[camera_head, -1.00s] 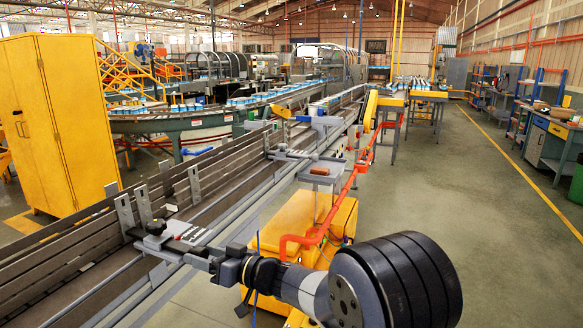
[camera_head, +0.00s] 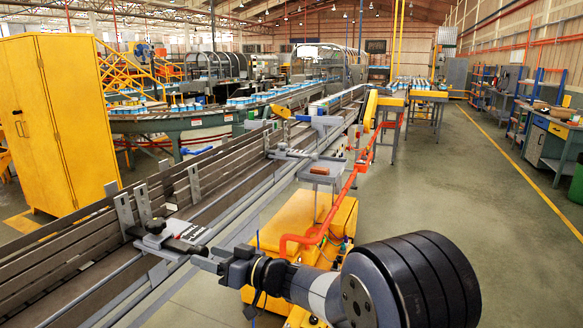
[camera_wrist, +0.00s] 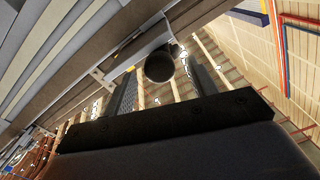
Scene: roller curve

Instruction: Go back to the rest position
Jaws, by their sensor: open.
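My gripper (camera_head: 207,264) is at the end of my arm in the head view, beside the conveyor's near rail. It is open and its jaws are empty. A grey clamp bracket with a black knob (camera_head: 155,226) and a labelled black part (camera_head: 186,246) sits on the rail, just left of my fingertips. In the wrist view the two fingers of my gripper (camera_wrist: 161,92) stand apart, and a round dark knob end (camera_wrist: 159,66) shows beyond and between them. Whether any finger touches the bracket is hard to tell.
The conveyor (camera_head: 80,268) with metal guide rails runs diagonally to the back. A yellow machine housing (camera_head: 310,222) and an orange pipe (camera_head: 345,190) stand right of it. A yellow cabinet (camera_head: 60,125) is at left. The floor (camera_head: 450,190) at right is open.

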